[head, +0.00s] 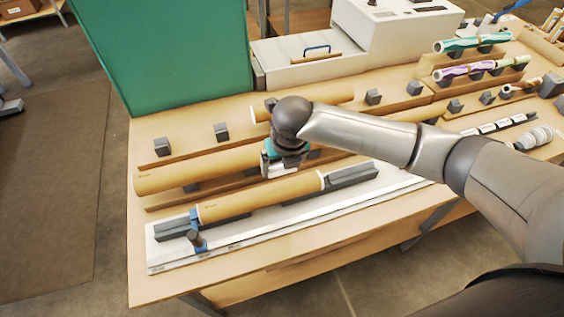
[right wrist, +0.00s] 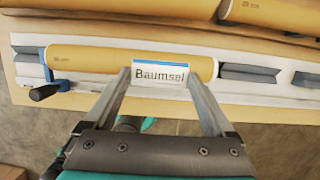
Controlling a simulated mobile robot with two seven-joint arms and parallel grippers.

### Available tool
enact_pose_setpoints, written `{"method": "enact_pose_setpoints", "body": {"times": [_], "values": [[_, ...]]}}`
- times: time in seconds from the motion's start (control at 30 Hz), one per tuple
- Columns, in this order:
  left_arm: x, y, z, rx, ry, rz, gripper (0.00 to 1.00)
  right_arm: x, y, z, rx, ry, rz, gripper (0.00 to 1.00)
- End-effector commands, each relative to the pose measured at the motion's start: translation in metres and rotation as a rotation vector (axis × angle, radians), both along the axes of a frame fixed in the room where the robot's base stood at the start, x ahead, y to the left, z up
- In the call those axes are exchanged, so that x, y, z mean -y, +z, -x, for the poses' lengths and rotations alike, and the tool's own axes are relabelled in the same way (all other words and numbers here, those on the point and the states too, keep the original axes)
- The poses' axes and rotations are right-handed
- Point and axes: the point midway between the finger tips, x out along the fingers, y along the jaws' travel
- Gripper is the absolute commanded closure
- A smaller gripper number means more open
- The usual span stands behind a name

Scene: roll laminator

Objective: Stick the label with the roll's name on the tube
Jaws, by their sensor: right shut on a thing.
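A brown cardboard tube (head: 262,196) lies on dark grey supports on a long white base near the table's front. It also shows in the right wrist view (right wrist: 105,60). My right gripper (head: 270,168) is above and behind this tube in the head view. In the right wrist view my right gripper (right wrist: 160,84) is shut on a white label (right wrist: 160,77) with a blue top edge, reading "Baumsel". The label is upright to the camera and overlaps the tube's right part in that view; I cannot tell whether it touches. My left gripper is not in view.
A blue clamp with a dark handle (head: 197,240) stands at the tube's left end. Another brown tube (head: 185,174) lies behind. A green panel (head: 165,50) rises at the back left, beside a white machine (head: 400,40). Patterned rolls (head: 470,68) lie at the right.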

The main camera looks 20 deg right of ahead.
Motion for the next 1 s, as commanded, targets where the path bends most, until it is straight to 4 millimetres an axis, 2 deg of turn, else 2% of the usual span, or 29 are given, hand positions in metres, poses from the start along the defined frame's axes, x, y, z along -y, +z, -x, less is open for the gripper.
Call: {"method": "enact_pose_setpoints", "body": {"times": [0.67,1.0], "values": [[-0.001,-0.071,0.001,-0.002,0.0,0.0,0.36,0.0,-0.057,0.001,0.0,0.0,0.0,0.62],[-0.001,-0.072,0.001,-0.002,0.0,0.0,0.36,0.0,-0.073,0.0,-0.001,-0.001,0.001,0.62]]}}
